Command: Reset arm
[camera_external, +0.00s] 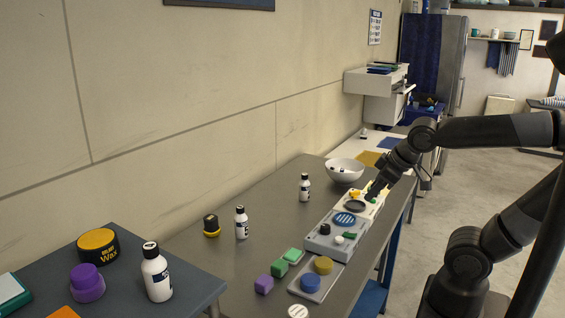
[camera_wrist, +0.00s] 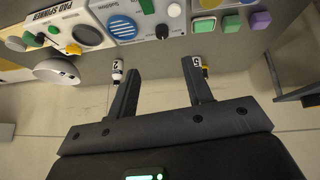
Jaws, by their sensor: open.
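My gripper (camera_wrist: 158,85) is open, its two dark fingers spread apart with nothing between them in the wrist view. In the external view my gripper (camera_external: 378,190) is at the far part of the grey table (camera_external: 262,215), over or near the pale panel with a dark round pad (camera_external: 355,206). The height above the panel is hard to tell. In the wrist view a small white bottle (camera_wrist: 117,70) shows beside the left finger, and another white bottle with a yellow item (camera_wrist: 202,68) shows behind the right finger.
A white bowl (camera_external: 344,171) stands near the wall. A nearer table holds a wax tin (camera_external: 98,246) and bottle (camera_external: 157,275).

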